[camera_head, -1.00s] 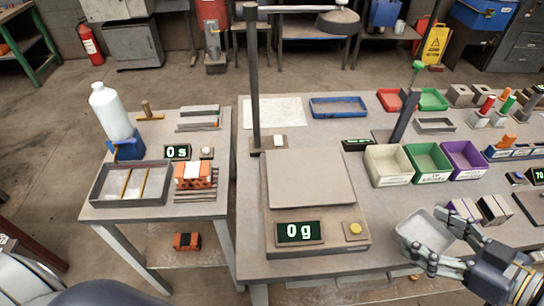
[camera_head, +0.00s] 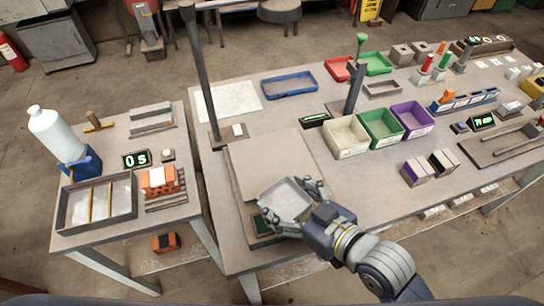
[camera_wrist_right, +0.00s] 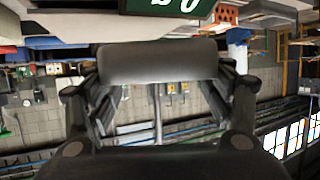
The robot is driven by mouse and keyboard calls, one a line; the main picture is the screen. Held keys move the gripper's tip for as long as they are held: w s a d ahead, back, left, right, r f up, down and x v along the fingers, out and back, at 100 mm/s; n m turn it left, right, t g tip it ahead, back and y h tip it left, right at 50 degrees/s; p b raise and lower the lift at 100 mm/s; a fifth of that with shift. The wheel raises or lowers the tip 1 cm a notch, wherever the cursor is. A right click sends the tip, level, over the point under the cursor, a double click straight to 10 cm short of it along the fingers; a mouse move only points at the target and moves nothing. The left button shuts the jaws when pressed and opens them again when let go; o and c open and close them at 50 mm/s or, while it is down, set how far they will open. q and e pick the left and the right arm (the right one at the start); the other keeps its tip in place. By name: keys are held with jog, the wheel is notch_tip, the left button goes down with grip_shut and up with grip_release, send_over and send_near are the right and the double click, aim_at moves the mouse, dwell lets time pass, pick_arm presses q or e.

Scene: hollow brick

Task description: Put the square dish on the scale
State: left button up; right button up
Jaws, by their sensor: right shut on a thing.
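The square dish (camera_head: 286,199) is pale grey and shallow. In the right wrist view the display (camera_wrist_right: 166,5) shows at the top edge, partly cut off. My left gripper is out of view.
A dark post (camera_head: 203,75) rises behind the scale. White (camera_head: 346,137), green (camera_head: 381,127) and purple (camera_head: 412,119) bins stand to its right. A side table with a grey tray (camera_head: 97,203) and white bottle (camera_head: 57,134) is at left. The table right of my gripper is fairly clear.

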jog(key=shift+a+r, duration=0.2)
jog(key=shift+w+a, duration=0.1)
jog(key=shift+w, duration=0.2)
jog(key=p, duration=0.3)
send_over(274, 162)
jog(key=shift+s+f, duration=0.2)
jog(key=shift+f, duration=0.5)
jog(key=shift+w+f, duration=0.1)
jog(key=shift+w, duration=0.1)
notch_tip(274, 162, down, 3)
jog(key=shift+r+p, duration=0.1)
jog(key=shift+p, duration=0.55)
jog(key=shift+f, duration=0.3)
jog(key=shift+f, duration=0.1)
